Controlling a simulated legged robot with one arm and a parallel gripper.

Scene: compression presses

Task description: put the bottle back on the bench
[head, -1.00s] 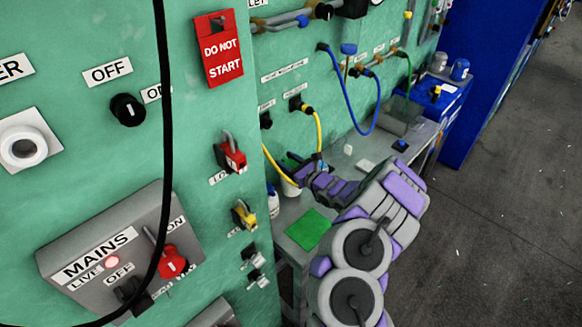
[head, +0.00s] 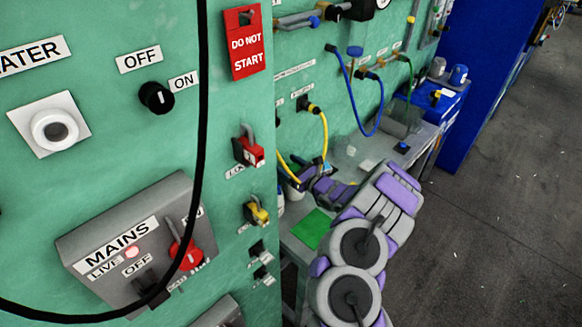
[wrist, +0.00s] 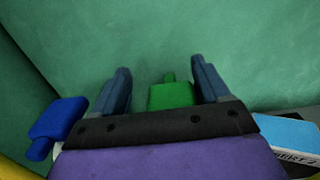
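My gripper (head: 318,172) reaches over the bench (head: 297,250) toward the green panel. In the wrist view my gripper (wrist: 160,78) has its two fingers apart. I cannot tell whether the fingers press on anything. A small white bottle (head: 281,204) stands at the bench's near end in the head view.
A blue handle-like piece (wrist: 58,122) is left of my gripper in the wrist view, and a blue box (wrist: 286,130) is at right. A green mat (head: 311,229) lies on the bench. Yellow (head: 324,133) and blue (head: 379,110) hoses hang nearby. The floor (head: 500,220) is clear.

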